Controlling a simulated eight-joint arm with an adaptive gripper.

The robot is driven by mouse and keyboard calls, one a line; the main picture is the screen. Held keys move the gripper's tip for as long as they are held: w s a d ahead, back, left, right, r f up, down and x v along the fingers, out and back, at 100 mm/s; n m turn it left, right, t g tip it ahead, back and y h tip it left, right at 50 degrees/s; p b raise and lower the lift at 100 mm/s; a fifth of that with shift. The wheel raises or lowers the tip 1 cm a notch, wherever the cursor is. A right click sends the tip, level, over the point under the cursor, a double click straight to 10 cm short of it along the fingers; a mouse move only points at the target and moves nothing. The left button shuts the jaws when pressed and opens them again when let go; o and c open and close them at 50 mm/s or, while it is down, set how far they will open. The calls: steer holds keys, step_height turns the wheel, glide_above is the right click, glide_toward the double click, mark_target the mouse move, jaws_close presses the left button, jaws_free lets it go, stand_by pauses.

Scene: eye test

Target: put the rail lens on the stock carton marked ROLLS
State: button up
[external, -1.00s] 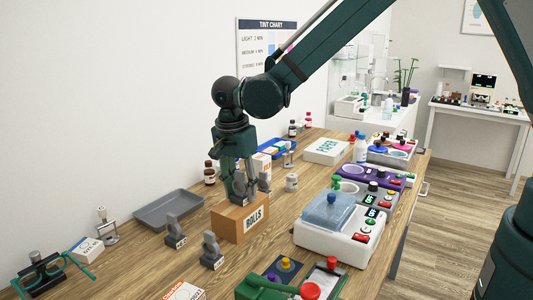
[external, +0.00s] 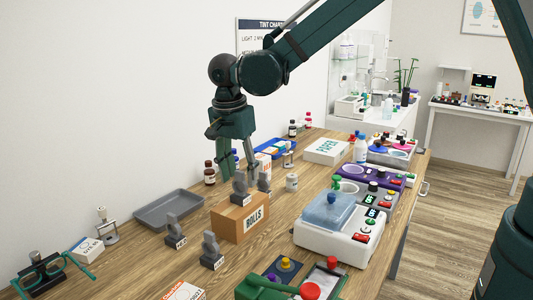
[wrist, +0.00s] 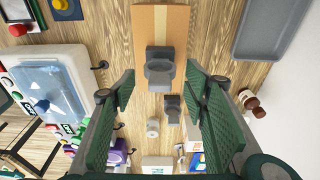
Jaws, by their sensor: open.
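The stock carton marked ROLLS (external: 228,223) is a brown box on the wooden bench; its top also shows in the wrist view (wrist: 160,25). A grey upright piece with a rounded head, taken as the rail lens (external: 240,186), stands on the carton's top near its far end. It shows in the wrist view (wrist: 160,67) too; its label is not readable. My gripper (external: 246,172) is open above this piece, fingers spread and apart from it. In the wrist view, the fingers (wrist: 159,78) lie to either side with nothing between them touching.
Similar grey pieces stand left of the carton (external: 174,232), in front of it (external: 211,250) and beyond it (external: 264,183). A grey tray (external: 168,209) lies at the left. A white device with a blue lid (external: 328,212) stands at the right. A small white jar (external: 291,182) is behind the carton.

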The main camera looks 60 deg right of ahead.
mark_target(239, 196)
step_height(239, 196, up, 7)
steer(key=a, duration=0.1)
stand_by(0.3)
steer(key=shift+f, duration=0.15)
stand_by(0.5)
steer(key=shift+s+d+r, duration=0.2)
steer(key=shift+d+r, duration=0.05)
steer(key=shift+r, duration=0.05)
steer(key=s+d+r+n+t+y, duration=0.25)
steer(key=s+d+r+n, duration=0.65)
steer(key=s+d+r, duration=0.65)
steer(key=s+d+f+n+t, duration=0.1)
steer(key=s+d+n, duration=0.1)
steer(key=s, duration=0.5)
steer(key=s+d+f+n+t, duration=0.1)
steer(key=s+n, duration=0.3)
steer(key=s, duration=0.4)
steer(key=s+d+f+n+t, duration=0.1)
steer(key=s+d+n+t, duration=0.1)
steer(key=s, duration=0.6)
steer(key=shift+d+f+n+t+h, duration=0.35)
steer(key=shift+d+n, duration=0.15)
steer(key=shift+d, duration=0.45)
